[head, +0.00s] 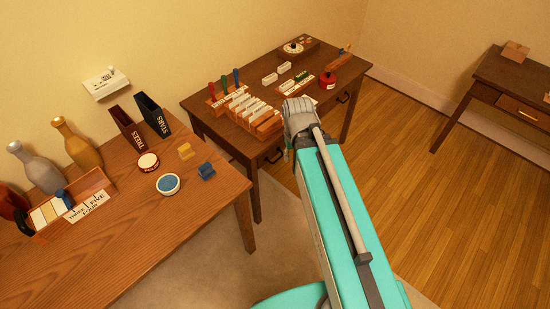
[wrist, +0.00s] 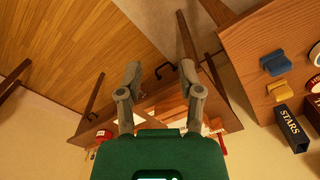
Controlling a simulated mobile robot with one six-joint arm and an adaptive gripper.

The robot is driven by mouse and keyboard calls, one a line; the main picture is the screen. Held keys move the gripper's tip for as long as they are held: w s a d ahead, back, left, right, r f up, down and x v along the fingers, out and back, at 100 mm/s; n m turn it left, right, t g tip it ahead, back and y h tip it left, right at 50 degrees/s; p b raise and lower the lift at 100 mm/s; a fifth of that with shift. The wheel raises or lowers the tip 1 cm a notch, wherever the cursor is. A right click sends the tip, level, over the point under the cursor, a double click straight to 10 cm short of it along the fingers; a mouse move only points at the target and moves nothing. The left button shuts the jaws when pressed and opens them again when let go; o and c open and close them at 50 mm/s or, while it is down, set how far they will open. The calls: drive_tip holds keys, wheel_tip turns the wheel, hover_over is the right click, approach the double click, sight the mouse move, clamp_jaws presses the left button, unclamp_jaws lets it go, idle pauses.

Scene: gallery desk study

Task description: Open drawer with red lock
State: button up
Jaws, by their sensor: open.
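The middle desk (head: 215,118) has a dark pull handle (head: 275,156) under its front edge at the left and another dark handle (head: 342,98) at the right. I cannot make out a red lock on either drawer. My gripper (wrist: 161,76) is open and empty, its two fingers apart before the desk. In the head view, my gripper (head: 298,106) overlaps the desk's front edge and hides part of it. No drawer looks pulled out.
The desk bears a card rack (head: 250,112), a red pot (head: 328,81) and small blocks. A left table (head: 130,240) holds bottles, dark boxes and round tins. A right table (head: 500,75) has a drawer with a pale handle (head: 527,115). The wooden floor (head: 430,170) between is clear.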

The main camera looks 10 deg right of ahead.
drive_tip(key=shift+f, duration=0.1)
idle(0.3)
drive_tip(key=w+d+f+m+t+y+b, duration=0.15)
drive_tip(key=w+f+y+b, duration=0.35)
drive_tip(key=f+b, duration=0.8)
drive_tip(key=w+f+m+t+y+b, duration=0.1)
drive_tip(key=w+f+m+y+b, duration=0.15)
drive_tip(key=w+f+b, duration=0.95)
drive_tip(key=w+d+f+m+t+y+b, duration=0.3)
drive_tip(key=d+f+b, duration=0.7)
drive_tip(key=b, duration=1.6)
drive_tip(key=shift+w+d+f+t+y+b, duration=0.4)
drive_tip(key=shift+w+f+t+y, duration=0.35)
drive_tip(key=shift+t+y, duration=0.75)
drive_tip(key=shift+w+a+r, duration=0.1)
drive_tip(key=shift+w+a, duration=0.05)
drive_tip(key=shift+b+x, duration=1.2)
drive_tip(key=shift+x, duration=5.6)
clamp_jaws()
